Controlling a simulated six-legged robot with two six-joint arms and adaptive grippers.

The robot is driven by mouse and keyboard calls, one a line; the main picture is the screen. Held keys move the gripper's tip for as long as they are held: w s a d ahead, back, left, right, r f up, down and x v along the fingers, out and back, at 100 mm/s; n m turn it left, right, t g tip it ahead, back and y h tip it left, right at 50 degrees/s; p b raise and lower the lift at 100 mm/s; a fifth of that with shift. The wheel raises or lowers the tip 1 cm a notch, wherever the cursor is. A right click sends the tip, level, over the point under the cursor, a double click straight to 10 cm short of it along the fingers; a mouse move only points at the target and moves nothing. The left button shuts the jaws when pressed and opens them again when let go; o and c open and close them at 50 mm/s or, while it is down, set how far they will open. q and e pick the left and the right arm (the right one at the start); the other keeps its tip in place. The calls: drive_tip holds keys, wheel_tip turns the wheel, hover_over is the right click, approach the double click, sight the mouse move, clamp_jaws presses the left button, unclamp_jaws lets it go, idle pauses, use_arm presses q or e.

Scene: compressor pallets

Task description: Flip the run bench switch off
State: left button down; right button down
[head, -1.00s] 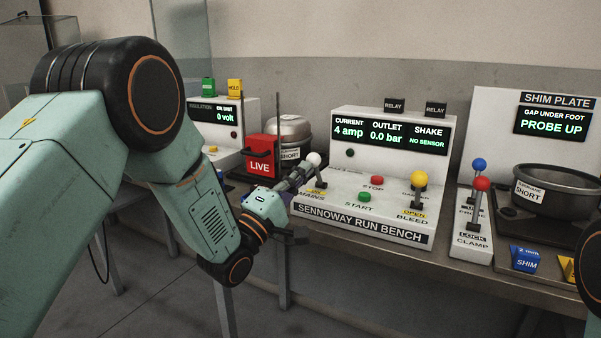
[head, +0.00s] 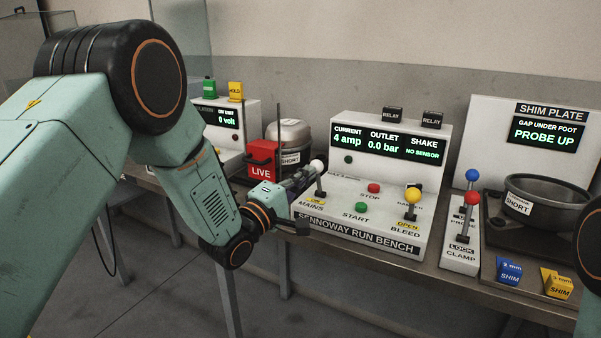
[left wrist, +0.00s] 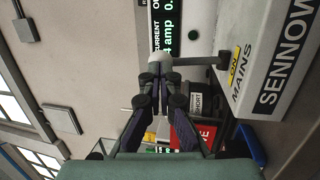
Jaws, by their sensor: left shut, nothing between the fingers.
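The run bench (head: 375,205) shows a mains switch at its left: a lever with a white knob (head: 317,166), standing roughly upright by a yellow ON label above the word MAINS. My left gripper (head: 307,176) is shut and empty, just left of the lever. In the left wrist view, my closed fingertips (left wrist: 160,78) lie right by the white knob (left wrist: 158,60), which shows just beyond them; I cannot tell if they touch. The bench display (head: 388,140) reads 4 amp and 0.0 bar. My right gripper is out of view.
Red STOP (head: 374,188) and green START (head: 361,207) buttons sit right of the lever, then a yellow-knobbed bleed lever (head: 412,196). A red LIVE block (head: 262,161) and a metal pot (head: 290,133) stand behind my gripper. The shim plate station (head: 526,125) is at right.

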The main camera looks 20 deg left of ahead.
use_arm(q)
drive_tip(key=w+d+r+n+g+y+p, duration=0.1)
drive_tip(key=w+g+p, duration=0.6)
drive_tip(key=p, duration=1.3)
drive_tip(key=shift+w+d+r+y, duration=0.2)
drive_tip(key=shift+d+r+y, duration=0.2)
drive_tip(key=shift+r+y, duration=0.55)
drive_tip(key=shift+f, duration=0.1)
